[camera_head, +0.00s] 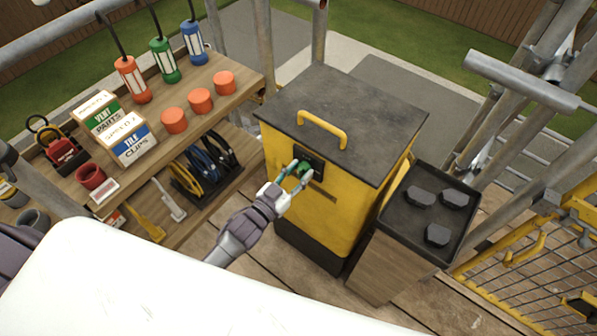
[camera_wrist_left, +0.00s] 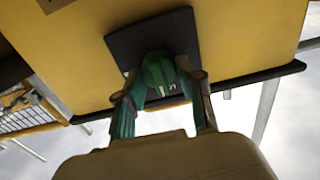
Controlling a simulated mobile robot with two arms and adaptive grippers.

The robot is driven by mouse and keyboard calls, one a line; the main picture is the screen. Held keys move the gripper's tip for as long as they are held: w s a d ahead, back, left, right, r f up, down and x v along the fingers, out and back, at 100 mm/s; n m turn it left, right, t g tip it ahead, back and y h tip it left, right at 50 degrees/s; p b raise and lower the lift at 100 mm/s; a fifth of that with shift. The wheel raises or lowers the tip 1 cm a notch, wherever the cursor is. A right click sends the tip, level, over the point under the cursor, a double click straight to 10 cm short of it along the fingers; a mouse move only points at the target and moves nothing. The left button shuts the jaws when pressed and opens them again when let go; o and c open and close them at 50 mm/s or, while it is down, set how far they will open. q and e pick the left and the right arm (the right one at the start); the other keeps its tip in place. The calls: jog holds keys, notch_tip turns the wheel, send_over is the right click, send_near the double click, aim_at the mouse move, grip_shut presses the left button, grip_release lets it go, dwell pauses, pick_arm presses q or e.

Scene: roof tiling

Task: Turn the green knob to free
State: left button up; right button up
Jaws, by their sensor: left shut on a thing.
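The green knob (camera_head: 304,170) sits on a dark square plate on the front of a yellow cabinet (camera_head: 312,208) with a dark lid. My left gripper (camera_head: 297,171) is at the knob, its fingers closed around it. In the left wrist view the green knob (camera_wrist_left: 160,78) is between the two fingers of my left gripper (camera_wrist_left: 163,105), against the black plate (camera_wrist_left: 150,40). The fingers partly cover the knob, and I cannot read its setting. My right gripper is not in view.
The lid carries a yellow handle (camera_head: 322,130). A wooden shelf (camera_head: 225,98) with lamps, orange pucks and boxes stands left. A box with a black tray (camera_head: 402,222) holding dark blocks stands right. Metal scaffold poles (camera_head: 264,45) surround the wooden deck.

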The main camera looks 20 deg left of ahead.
pick_arm(q)
jog(key=shift+m, duration=0.3)
jog(key=m, duration=0.3)
jog(key=shift+f+m, duration=0.1)
jog(key=shift+m, duration=0.2)
jog(key=m+b, duration=0.1)
jog(key=m, duration=0.3)
jog(key=shift+d+m, duration=0.1)
jog(key=shift+m, duration=0.2)
jog(key=m+b, duration=0.1)
jog(key=m, duration=0.3)
jog(key=shift+s+f+m, duration=0.1)
jog(key=shift+f+m, duration=0.05)
jog(key=shift+m, duration=0.15)
jog(key=m+b, duration=0.2)
jog(key=m, duration=0.2)
jog(key=shift+m, duration=0.3)
jog(key=o, duration=1.1)
jog(key=shift+o, duration=0.2)
